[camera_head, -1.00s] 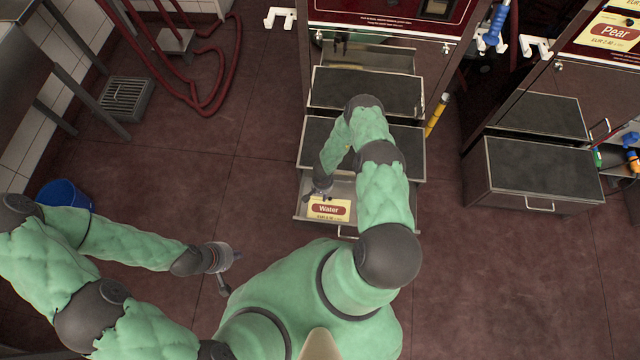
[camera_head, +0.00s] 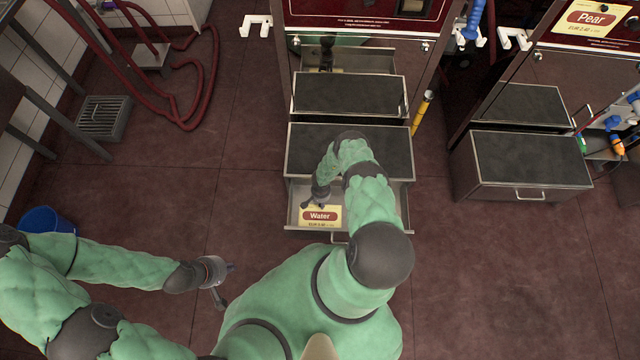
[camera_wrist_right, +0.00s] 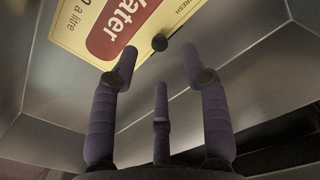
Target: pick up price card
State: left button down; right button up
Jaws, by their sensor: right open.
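The price card (camera_head: 320,216) is cream with a red oval reading "Water". It lies in the open lower drawer (camera_head: 294,212) of the middle pump cabinet. In the right wrist view the card (camera_wrist_right: 95,22) fills the upper left, with a dark round knob (camera_wrist_right: 159,42) at its edge. My right gripper (camera_head: 312,203) is over the drawer by the card's upper left edge. Its purple-grey fingers (camera_wrist_right: 160,65) are spread and empty, close to the card; contact cannot be told. My left gripper (camera_head: 222,282) hangs over the floor at left, holding nothing visible.
An upper drawer (camera_head: 350,95) and a middle one (camera_head: 295,150) with dark tops overhang behind the card's drawer. A blue bucket (camera_head: 45,220) is at far left. The floor between is clear.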

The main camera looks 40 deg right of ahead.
aim_at(320, 204)
jog(key=f+b, duration=0.1)
jog(key=f, duration=0.1)
jog(key=f+b, duration=0.1)
jog(key=f, duration=0.1)
jog(key=shift+s+a+f, duration=0.1)
jog(key=shift+a+f, duration=0.1)
jog(key=shift+f, duration=0.1)
grip_shut()
